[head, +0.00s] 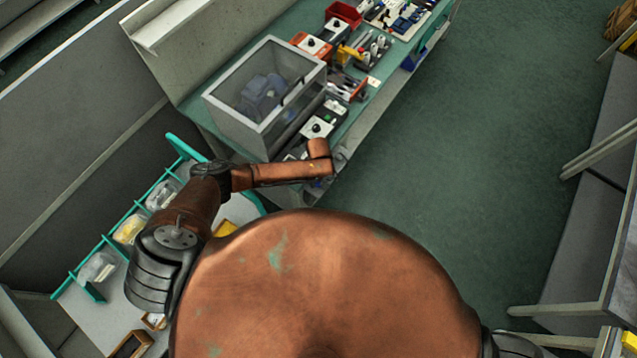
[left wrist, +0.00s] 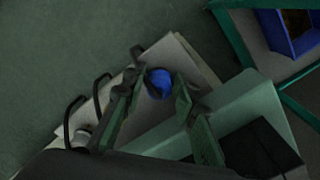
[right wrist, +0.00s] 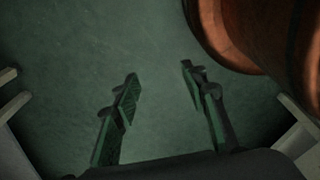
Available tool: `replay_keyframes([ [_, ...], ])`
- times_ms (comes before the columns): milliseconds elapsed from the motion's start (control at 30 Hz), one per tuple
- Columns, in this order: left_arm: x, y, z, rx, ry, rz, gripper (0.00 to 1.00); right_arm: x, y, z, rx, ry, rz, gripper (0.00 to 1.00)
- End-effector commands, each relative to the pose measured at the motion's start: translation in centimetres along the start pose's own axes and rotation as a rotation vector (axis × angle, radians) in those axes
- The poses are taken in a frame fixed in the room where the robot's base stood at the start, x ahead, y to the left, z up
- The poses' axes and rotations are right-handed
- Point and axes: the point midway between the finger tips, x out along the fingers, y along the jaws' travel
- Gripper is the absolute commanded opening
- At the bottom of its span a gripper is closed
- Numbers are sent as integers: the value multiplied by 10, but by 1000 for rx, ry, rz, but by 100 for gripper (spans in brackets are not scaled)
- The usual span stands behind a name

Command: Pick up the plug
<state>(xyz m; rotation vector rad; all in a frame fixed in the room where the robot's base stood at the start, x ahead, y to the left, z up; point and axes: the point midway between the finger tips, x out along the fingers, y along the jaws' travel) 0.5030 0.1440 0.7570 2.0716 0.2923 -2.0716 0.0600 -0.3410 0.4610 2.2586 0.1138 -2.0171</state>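A small blue rounded thing, which looks like the plug (left wrist: 158,83), shows in the left wrist view above a pale flat surface. My left gripper (left wrist: 160,90) is open, with one finger on each side of it. I cannot tell whether either finger touches it. In the head view my left arm reaches to the bench's near end, and its wrist hides most of the gripper and the plug. My right gripper (right wrist: 160,78) is open and empty above the green floor in the right wrist view.
The green bench (head: 364,117) carries a clear-sided box (head: 245,120) with a grey-blue pump (head: 262,95) inside, close to my left arm. Small devices and a red bin (head: 343,14) stand further along. A rack with teal dividers (head: 122,221) is at left.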

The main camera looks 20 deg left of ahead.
Motion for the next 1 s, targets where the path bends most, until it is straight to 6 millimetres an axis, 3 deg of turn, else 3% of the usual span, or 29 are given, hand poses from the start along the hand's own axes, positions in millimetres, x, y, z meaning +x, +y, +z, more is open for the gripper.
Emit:
replay_keyframes([
  [100,0,0,0,1,0,0,27,0,0,1,0,-2,0,40],
  [500,-1,1,0,1,0,0,0,-1,-2,17,4,-22,-2,40],
  [833,-3,1,0,0,0,1,0,-1,-4,14,5,-18,-4,40],
  [1000,-15,1,0,1,0,1,0,-2,-4,12,4,-16,-4,40],
])
